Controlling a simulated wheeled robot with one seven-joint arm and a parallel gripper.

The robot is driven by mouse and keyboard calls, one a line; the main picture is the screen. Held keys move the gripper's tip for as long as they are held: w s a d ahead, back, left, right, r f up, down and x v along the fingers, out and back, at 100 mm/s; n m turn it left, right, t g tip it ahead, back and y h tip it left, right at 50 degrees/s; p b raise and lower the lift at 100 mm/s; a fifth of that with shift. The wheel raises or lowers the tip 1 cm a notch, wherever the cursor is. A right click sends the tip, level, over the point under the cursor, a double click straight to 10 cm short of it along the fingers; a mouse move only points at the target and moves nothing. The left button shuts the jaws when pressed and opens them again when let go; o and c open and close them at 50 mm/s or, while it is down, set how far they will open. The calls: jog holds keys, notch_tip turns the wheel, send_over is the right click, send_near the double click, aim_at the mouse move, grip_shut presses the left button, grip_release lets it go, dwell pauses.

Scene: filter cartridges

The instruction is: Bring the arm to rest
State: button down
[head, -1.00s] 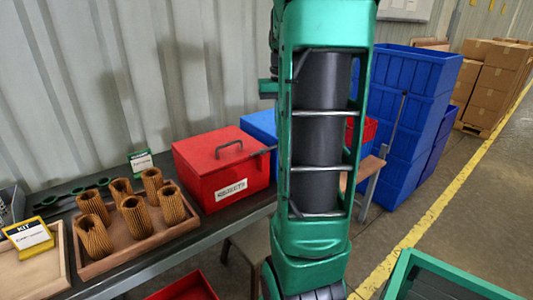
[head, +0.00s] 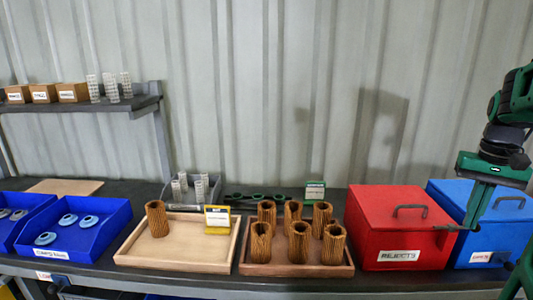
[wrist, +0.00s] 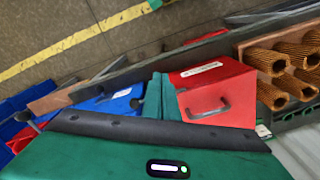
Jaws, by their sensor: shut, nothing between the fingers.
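My gripper (head: 468,226) is at the right of the head view, pointing down in front of the blue lidded box and beside the red rejects box (head: 400,228). Its fingers are shut and hold nothing. They also show in the wrist view (wrist: 160,97), with the red box beyond them. My arm's links run off the right edge of the head view. One brown pleated cartridge (head: 157,218) stands in the light wooden kit tray (head: 135,255). Several more cartridges (head: 299,242) stand in the darker wooden tray (head: 300,270).
The blue lidded box (head: 500,255) stands right of the red one. Blue bins (head: 90,245) with grey-blue discs are at the left. A grey bin (head: 195,190) with clear cylinders stands behind the trays. A shelf (head: 130,103) holds small boxes and clear cylinders.

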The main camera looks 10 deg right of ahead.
jog(key=s+a+f+n, duration=0.1)
jog(key=s+a+f, duration=0.3)
jog(key=a, duration=0.4)
jog(key=s+a+f, duration=0.4)
jog(key=s+a, duration=0.3)
jog(key=a, duration=0.1)
jog(key=shift+s+a+f+n, duration=0.2)
jog(key=shift+s+a+n, duration=0.1)
jog(key=shift+n, duration=0.1)
jog(key=shift+w+f, duration=0.25)
jog(key=shift+w, duration=0.35)
